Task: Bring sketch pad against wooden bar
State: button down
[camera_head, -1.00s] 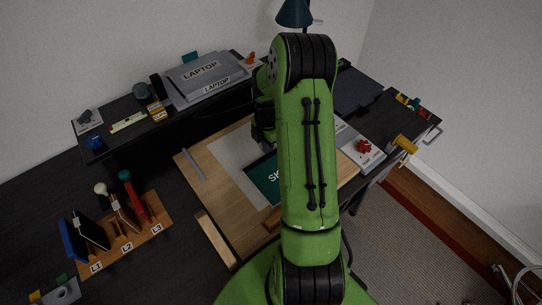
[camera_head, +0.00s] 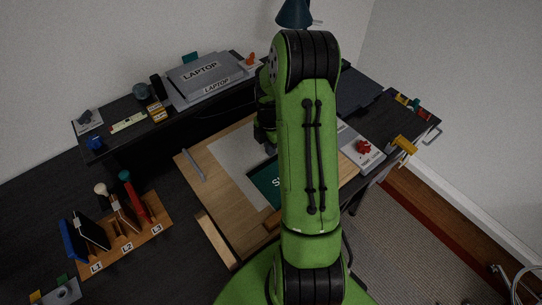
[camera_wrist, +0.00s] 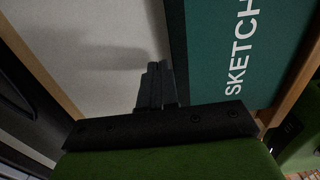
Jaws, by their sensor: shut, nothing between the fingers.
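The green sketch pad (camera_head: 264,181) with white lettering lies on the wooden board, mostly hidden behind my arm in the head view. In the wrist view the sketch pad (camera_wrist: 240,50) fills the right side, its dark edge just right of my fingers. My gripper (camera_wrist: 155,85) is shut and empty, beside the pad's edge and over the pale sheet; I cannot tell whether it touches the pad. In the head view my gripper (camera_head: 265,136) is partly hidden behind my arm. A wooden bar (camera_head: 216,240) lies along the board's front left edge, apart from the pad.
The wooden board (camera_head: 222,202) carries a pale sheet (camera_head: 228,160) and a grey strip (camera_head: 193,165). A slotted rack (camera_head: 150,233) stands at the left. A laptop box (camera_head: 205,76) stands on the back shelf. A red knob (camera_head: 363,146) sits at the right.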

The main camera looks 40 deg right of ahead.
notch_tip(320, 180, up, 2)
jog(key=shift+p, duration=0.5)
jog(key=r+p, duration=0.1)
jog(key=w+r+p, duration=0.1)
jog(key=r, duration=0.1)
jog(key=r+p, duration=0.1)
jog(key=shift+w+r+p, duration=0.3)
jog(key=shift+f, duration=0.1)
